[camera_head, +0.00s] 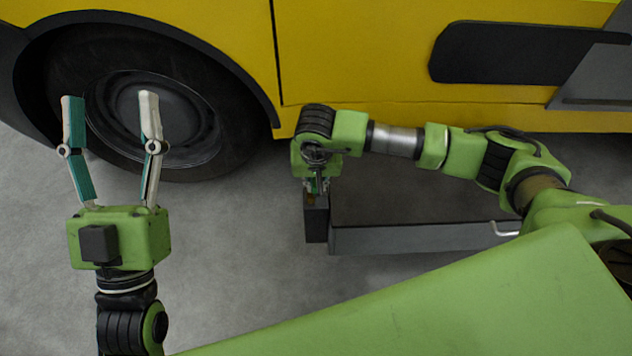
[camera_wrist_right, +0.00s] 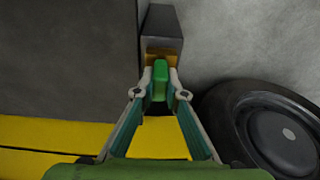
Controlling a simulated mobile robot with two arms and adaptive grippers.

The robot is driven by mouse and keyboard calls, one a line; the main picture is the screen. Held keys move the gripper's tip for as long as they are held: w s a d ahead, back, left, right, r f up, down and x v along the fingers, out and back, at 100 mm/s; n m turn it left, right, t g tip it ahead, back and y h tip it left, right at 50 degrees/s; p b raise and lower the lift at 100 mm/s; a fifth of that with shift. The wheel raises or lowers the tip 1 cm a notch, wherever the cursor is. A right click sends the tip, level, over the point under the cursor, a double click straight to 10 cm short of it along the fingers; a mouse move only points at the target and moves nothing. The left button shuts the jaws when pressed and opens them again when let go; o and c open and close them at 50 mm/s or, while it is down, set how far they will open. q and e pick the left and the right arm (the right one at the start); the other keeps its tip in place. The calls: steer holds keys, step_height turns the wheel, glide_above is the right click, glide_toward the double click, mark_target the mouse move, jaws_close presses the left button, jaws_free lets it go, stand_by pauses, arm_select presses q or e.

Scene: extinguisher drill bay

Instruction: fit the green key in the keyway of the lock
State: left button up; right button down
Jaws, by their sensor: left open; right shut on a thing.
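The lock is a dark grey block (camera_head: 316,222) with a brass-coloured part, at the left end of the dark bench. It also shows at the top of the right wrist view (camera_wrist_right: 163,25). My right gripper (camera_head: 317,186) is over the lock, with its fingers shut on the green key (camera_wrist_right: 160,82). The key's far end is right at the brass part in the right wrist view. The keyway is hidden, so I cannot tell whether the key is in it. My left gripper (camera_head: 110,103) is open and empty, far to the left of the lock.
The dark bench (camera_head: 425,239) has a grey front edge and a light hooked handle (camera_head: 503,229) at its right. A yellow vehicle (camera_head: 370,50) with a black wheel (camera_head: 185,115) stands behind. Bare concrete floor (camera_head: 235,240) lies between my left gripper and the lock.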

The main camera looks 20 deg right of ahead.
stand_by(0.4)
steer(key=c, duration=2)
jaws_free()
steer(key=shift+r, duration=0.1)
steer(key=v, duration=1.1)
steer(key=shift+r, duration=0.4)
steer(key=shift+s, duration=0.1)
